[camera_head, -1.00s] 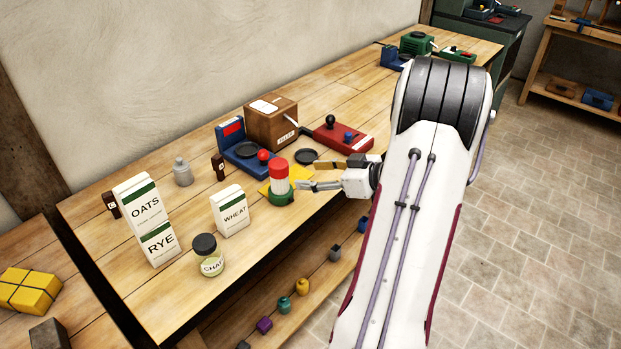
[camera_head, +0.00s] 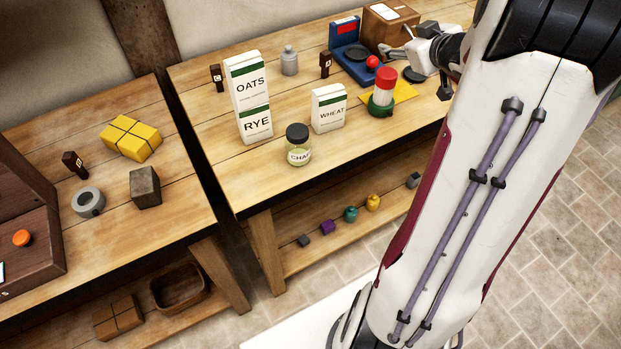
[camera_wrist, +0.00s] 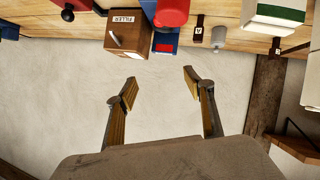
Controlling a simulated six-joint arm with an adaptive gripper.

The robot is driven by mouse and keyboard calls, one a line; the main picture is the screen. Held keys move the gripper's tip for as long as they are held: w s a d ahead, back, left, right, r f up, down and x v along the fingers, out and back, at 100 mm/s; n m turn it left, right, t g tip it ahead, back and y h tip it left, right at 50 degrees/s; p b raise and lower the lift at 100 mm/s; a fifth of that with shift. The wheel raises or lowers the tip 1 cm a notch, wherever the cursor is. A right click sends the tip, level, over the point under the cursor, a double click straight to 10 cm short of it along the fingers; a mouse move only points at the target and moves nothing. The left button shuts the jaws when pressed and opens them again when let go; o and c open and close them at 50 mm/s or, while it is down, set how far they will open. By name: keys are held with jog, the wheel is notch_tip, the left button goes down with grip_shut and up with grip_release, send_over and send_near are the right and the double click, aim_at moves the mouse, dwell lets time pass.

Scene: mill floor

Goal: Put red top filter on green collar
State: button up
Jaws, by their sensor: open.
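The red top filter (camera_head: 385,80) has a red cap over a white body. It stands upright on the green collar (camera_head: 380,107), which rests at the yellow mat (camera_head: 405,91) near the bench's front edge. The collar hides the filter's lower end. My gripper (camera_head: 391,51) is empty and apart from the filter, above and behind it in the head view. In the wrist view my gripper (camera_wrist: 160,79) has its two fingers spread, with only wall between them. A red rounded top at the upper edge there looks like the filter (camera_wrist: 172,12).
A blue scale (camera_head: 353,66) and a brown box (camera_head: 388,22) stand behind the filter. The wheat carton (camera_head: 328,108), oats carton (camera_head: 248,83), rye carton (camera_head: 256,124) and labelled jar (camera_head: 298,146) stand to its left. A second bench (camera_head: 95,130) is further left.

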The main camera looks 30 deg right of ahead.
jog(key=s+a+r+m+g+h, duration=0.1)
jog(key=s+a+r, duration=0.1)
jog(key=a+r, duration=0.35)
jog(key=s+a+r+m+g+h, duration=0.1)
jog(key=s+a+r, duration=0.15)
jog(key=a, duration=0.55)
jog(key=s+a+f+g+y, duration=0.2)
jog(key=s+a+f, duration=0.1)
jog(key=s+a, duration=0.7)
jog(key=s+a+f+g+y, duration=0.2)
jog(key=s+a+f+y, duration=0.1)
jog(key=s+a, duration=0.7)
jog(key=a, duration=0.4)
jog(key=shift+n+g, duration=0.3)
jog(key=shift+n, duration=0.1)
